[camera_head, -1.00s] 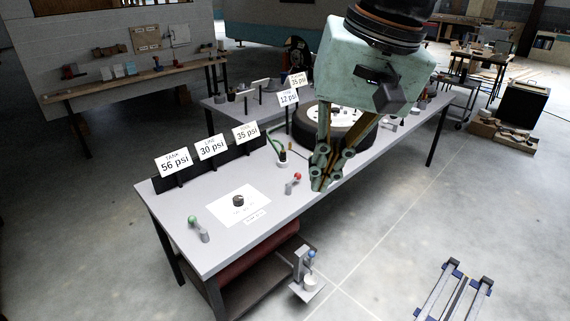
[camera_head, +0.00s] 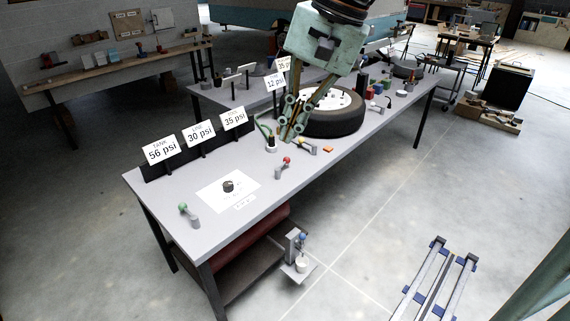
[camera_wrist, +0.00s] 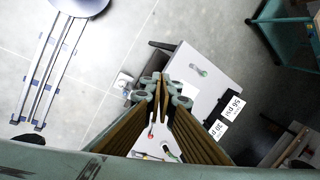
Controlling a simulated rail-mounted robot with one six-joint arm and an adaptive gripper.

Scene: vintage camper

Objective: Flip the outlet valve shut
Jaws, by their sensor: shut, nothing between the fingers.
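Several small lever valves stand on the grey bench (camera_head: 235,215); which one is the outlet valve I cannot tell. A green-knobbed valve (camera_head: 189,215) is at the near left end, and a red-knobbed valve (camera_head: 283,168) is near the middle front edge. Another grey valve with an orange piece beside it (camera_head: 307,147) lies right of that. A blue-knobbed valve (camera_head: 301,240) is below the bench. My gripper (camera_head: 290,137) is shut and empty, just behind the red knob in the picture.
A tyre (camera_head: 335,122) lies on the bench right of my gripper. Pressure signs (camera_head: 197,135) reading 56, 30 and 35 psi stand along the back edge. A dark knob (camera_head: 228,186) sits on a white sheet.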

